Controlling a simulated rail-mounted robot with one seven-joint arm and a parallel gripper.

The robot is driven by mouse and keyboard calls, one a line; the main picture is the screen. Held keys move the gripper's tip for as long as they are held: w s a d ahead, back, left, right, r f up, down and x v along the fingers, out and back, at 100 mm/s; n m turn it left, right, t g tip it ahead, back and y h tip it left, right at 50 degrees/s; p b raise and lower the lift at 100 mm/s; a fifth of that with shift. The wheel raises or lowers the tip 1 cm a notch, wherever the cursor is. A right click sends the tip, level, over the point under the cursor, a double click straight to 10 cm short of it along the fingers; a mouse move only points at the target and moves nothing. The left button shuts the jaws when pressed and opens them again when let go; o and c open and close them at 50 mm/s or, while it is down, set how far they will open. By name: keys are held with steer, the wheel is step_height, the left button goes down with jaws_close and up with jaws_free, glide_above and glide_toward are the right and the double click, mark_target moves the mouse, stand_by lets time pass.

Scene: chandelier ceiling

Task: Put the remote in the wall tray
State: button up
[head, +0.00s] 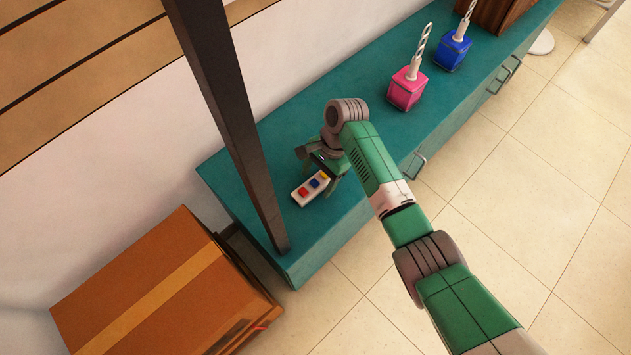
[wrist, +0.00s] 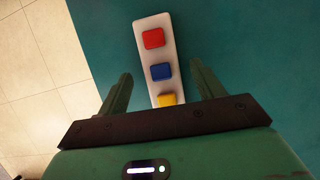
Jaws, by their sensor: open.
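The remote (head: 305,195) is a white bar with red, blue and yellow buttons, lying on the teal cabinet top (head: 290,125). In the wrist view, the remote (wrist: 150,48) lies between the two green fingers, its yellow end partly hidden by the gripper's dark edge. My gripper (wrist: 163,85) is open, with visible room between each finger and the remote. In the head view my gripper (head: 321,165) is over the remote's yellow end, partly hidden by my own arm. I cannot make out a wall tray in either view.
A pink block with a drill-like bit (head: 407,90) and a blue one (head: 453,50) stand farther along the cabinet. A dark post (head: 232,130) rises in front of the cabinet's left end. A cardboard box (head: 165,285) stands at lower left. Tiled floor (head: 540,190) is open at right.

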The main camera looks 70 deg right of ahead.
mark_target(318, 181)
steer(key=shift+d, duration=0.1)
steer(key=c, duration=1.2)
steer(key=shift+r, duration=0.1)
steer(key=shift+c, duration=0.2)
steer(key=shift+r+p, duration=0.3)
steer(key=shift+p, duration=0.1)
steer(key=r+p, duration=0.3)
steer(key=shift+a+r, duration=0.2)
steer(key=shift+r, duration=0.1)
steer(key=s+a+p, duration=0.7)
steer(key=s+a, duration=0.2)
steer(key=a, duration=0.3)
steer(key=shift+s+a+r, duration=0.15)
steer(key=shift+s+r, duration=0.15)
steer(key=shift+s, duration=0.1)
